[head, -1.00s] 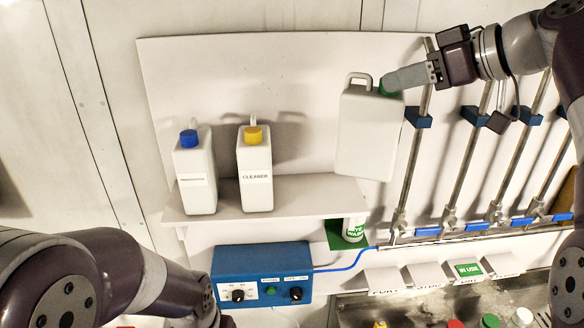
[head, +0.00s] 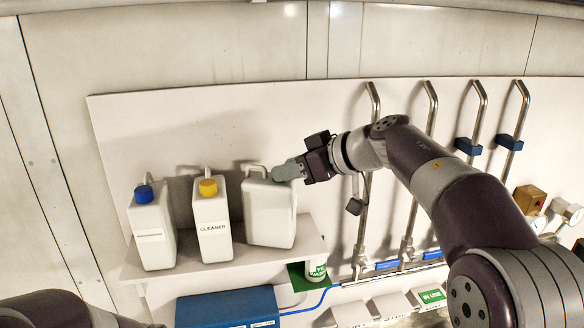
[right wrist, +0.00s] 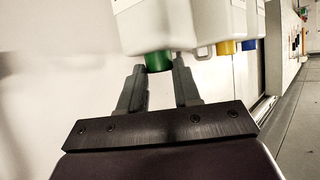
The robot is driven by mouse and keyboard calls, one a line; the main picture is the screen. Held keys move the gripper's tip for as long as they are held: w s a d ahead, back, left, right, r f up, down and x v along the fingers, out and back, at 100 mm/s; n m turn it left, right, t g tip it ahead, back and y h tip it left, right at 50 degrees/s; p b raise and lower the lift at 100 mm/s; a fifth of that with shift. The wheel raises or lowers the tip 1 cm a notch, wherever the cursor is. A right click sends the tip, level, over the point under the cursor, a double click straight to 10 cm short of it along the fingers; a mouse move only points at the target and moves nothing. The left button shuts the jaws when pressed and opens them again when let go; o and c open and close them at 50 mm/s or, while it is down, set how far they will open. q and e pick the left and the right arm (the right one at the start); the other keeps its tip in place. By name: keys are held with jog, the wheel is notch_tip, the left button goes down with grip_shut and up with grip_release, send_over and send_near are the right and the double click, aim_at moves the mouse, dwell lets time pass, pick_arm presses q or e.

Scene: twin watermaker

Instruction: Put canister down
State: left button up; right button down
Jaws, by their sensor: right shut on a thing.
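The white canister with a green cap (head: 268,212) stands about upright at the right end of the shelf (head: 236,257), to the right of the two other canisters. Whether its base touches the shelf I cannot tell. My right gripper (head: 282,174) is shut on its green cap from the right and hides most of the cap in the head view. In the right wrist view the green cap (right wrist: 158,61) sits between the tips of my right gripper (right wrist: 160,72). My left gripper is out of view; only part of the left arm shows at bottom left.
A white canister with a blue cap (head: 152,228) and the cleaner canister with a yellow cap (head: 213,228) stand to the left on the shelf. A green-labelled eye wash bottle (head: 316,265) is below the shelf's right end. Vertical metal pipes (head: 361,230) rise to the right.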

dwell(0.3)
jog(key=c, duration=0.8)
grip_release()
jog(key=shift+f, duration=0.2)
jog(key=shift+s, duration=0.1)
jog(key=shift+r, duration=0.1)
